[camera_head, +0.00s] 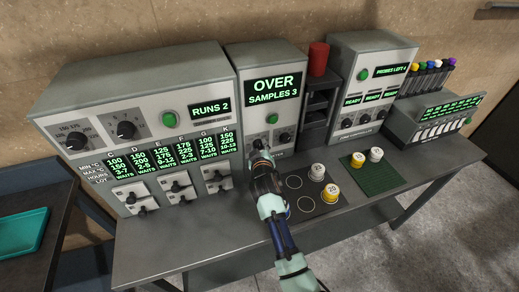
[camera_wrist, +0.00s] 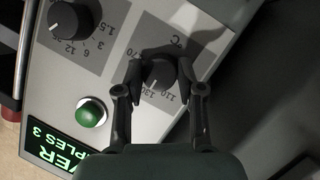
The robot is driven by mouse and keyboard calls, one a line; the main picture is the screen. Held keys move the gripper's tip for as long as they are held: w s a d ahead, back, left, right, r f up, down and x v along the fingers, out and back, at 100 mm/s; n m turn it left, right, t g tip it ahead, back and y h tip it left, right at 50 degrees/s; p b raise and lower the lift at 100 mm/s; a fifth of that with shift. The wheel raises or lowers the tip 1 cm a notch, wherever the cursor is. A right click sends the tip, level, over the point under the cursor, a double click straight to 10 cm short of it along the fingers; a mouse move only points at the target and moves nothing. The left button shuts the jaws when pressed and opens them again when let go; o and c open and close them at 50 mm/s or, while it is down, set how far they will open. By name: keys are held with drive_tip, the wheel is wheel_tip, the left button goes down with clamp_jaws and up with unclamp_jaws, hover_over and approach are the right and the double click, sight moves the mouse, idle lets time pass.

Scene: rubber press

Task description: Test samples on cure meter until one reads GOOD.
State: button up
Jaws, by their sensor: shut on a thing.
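The cure meter (camera_head: 262,98) is the middle grey box in the head view, and its green display (camera_head: 274,90) reads OVER, SAMPLES 3. My gripper (camera_head: 261,158) is at the lower front of the meter. In the wrist view my gripper (camera_wrist: 160,82) is shut on the black temperature knob (camera_wrist: 159,72), one finger on each side. The knob's white mark points near 130. White and yellow round samples stand on the bench: a white one (camera_head: 317,170) and a yellow one (camera_head: 331,192) on a black mat, and a yellow one (camera_head: 357,159) and a white one (camera_head: 376,154) on a green mat.
A green button (camera_wrist: 91,111) and a second knob (camera_wrist: 69,17) are on the meter face. A large panel (camera_head: 140,110) reading RUNS 2 stands left. A dark rack (camera_head: 316,112) with a red cylinder (camera_head: 318,58) and a PROBES LEFT 4 box (camera_head: 373,80) stand right.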

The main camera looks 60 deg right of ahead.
idle(0.3)
drive_tip(key=o, duration=1.1)
drive_tip(key=shift+o, duration=0.2)
